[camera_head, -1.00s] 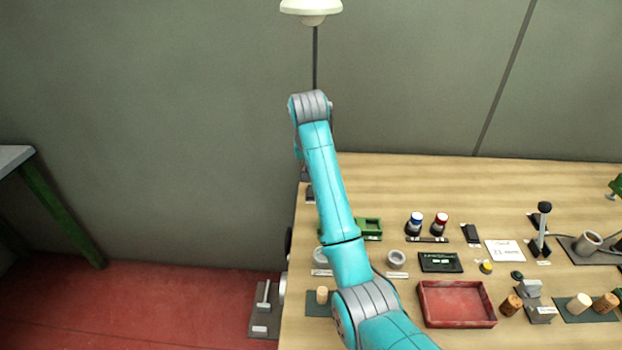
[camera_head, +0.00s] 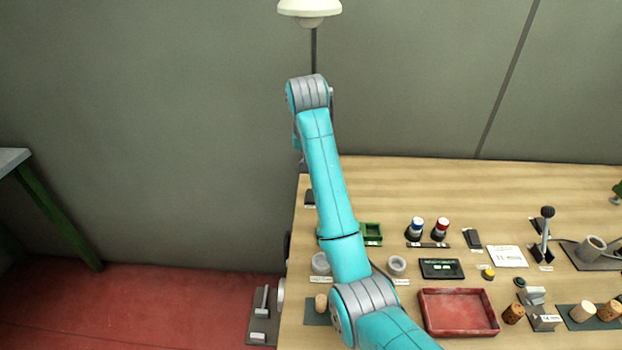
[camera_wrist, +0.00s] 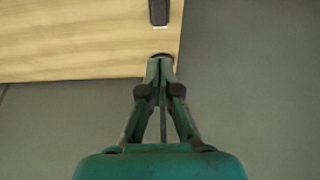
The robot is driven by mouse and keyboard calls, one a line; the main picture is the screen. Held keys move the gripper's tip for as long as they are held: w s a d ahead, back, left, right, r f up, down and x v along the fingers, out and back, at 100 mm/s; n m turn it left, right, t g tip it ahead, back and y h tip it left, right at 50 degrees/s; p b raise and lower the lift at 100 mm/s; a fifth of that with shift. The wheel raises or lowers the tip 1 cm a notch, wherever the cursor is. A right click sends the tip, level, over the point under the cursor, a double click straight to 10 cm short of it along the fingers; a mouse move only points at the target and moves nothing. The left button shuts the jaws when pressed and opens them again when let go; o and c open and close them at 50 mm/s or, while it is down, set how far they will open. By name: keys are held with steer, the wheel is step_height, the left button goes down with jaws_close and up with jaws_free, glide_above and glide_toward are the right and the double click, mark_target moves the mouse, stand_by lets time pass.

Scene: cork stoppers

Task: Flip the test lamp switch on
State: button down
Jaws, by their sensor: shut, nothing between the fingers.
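The test lamp (camera_head: 310,10) has a white shade on a thin dark pole behind the table's back left corner. My gripper (camera_wrist: 160,68) shows in the wrist view with its fingers shut and empty. Its tips are at the table's edge near a corner, by a small dark round thing that they partly cover. A black block with a pale end (camera_wrist: 159,12) lies on the wood ahead of the tips, apart from them; it may be the lamp switch, but I cannot tell. A dark block (camera_head: 309,198) also shows beside my arm in the head view. My arm hides the gripper there.
The wooden table (camera_head: 420,180) holds a red tray (camera_head: 458,312), a green tray (camera_head: 371,232), blue- and red-topped containers, a black lever (camera_head: 546,230) and several corks. A grey wall stands close behind. The table's back strip is clear.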

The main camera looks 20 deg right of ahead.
steer(key=x, duration=1.4)
steer(key=shift+s+f, duration=0.1)
steer(key=shift+s, duration=0.25)
steer(key=shift+w+f, duration=0.15)
steer(key=shift+f, duration=0.25)
steer(key=shift+s+a+f, duration=0.1)
steer(key=shift+s+a, duration=0.15)
steer(key=shift+s, duration=0.65)
